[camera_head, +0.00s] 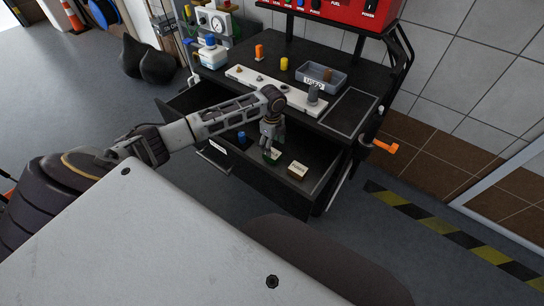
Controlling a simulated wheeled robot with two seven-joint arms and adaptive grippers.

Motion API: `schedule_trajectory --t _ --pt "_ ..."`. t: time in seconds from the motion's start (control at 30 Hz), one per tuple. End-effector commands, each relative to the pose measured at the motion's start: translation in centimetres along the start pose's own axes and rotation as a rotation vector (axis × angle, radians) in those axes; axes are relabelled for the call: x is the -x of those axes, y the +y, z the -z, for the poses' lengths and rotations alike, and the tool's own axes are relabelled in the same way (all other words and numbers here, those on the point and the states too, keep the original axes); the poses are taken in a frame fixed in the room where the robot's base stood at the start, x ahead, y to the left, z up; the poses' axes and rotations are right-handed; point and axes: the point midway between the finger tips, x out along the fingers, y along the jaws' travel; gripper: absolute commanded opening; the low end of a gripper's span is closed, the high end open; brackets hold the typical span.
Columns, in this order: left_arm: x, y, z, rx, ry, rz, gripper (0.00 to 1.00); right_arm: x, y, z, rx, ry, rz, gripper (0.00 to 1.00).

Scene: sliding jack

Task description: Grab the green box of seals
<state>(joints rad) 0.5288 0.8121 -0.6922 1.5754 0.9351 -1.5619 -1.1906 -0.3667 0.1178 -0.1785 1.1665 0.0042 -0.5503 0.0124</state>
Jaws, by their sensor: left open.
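A small green box (271,158) lies in the open drawer (318,155) of the dark workbench. My left gripper (271,148) points down into the drawer, right at the green box, and its fingers hide part of the box. The fingers are open; whether they touch the box I cannot tell. My right gripper is not in view.
A brown and white box (298,170) lies in the drawer to the right of the green one. A blue item (241,137) is to the left. The bench top holds a grey bin (321,78) and a white fixture plate (262,84). An orange handle (385,146) sticks out at the right.

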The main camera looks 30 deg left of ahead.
Motion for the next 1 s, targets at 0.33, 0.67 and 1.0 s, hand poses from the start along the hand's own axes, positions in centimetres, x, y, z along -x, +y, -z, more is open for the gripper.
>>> schedule_trajectory --t 0.33,0.67,1.0 --pt "-0.1 0.0 0.0 0.000 0.000 0.000 0.70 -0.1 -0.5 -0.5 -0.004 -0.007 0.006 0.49" --pt "-2.7 0.4 0.2 -0.001 -0.001 -0.001 0.70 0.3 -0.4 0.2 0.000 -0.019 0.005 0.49" --pt "-5.2 0.5 0.1 0.000 -0.001 0.000 0.70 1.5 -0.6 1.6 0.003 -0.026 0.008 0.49"
